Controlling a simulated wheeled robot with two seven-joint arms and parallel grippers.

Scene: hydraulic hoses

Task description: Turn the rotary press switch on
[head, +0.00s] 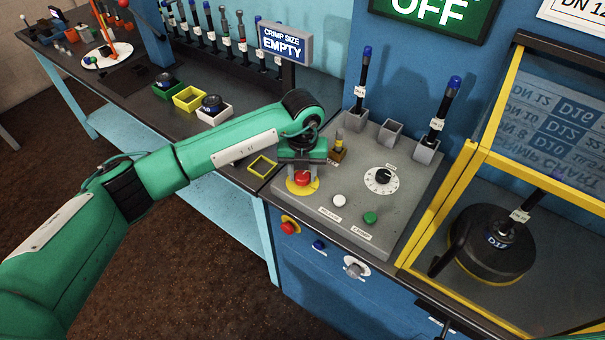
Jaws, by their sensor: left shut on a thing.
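My left gripper (302,168) is over the near left corner of the grey control panel (322,187), pointing down. It is shut on the red mushroom button (303,180), which sits on a yellow disc; the gripper hides part of the button. A black rotary dial (382,177) on a white marked ring is on the panel to the right. A grey rotary knob (356,269) on a white plate is on the blue front below. A green sign (430,12) on the wall reads OFF. My right gripper is not in view.
A white button (339,200) and a green button (370,218) are near the panel's front edge. Hose fittings stand in grey holders behind. A yellow-framed guard (470,150) encloses a black round press at right. Small coloured trays (188,98) lie on the left bench.

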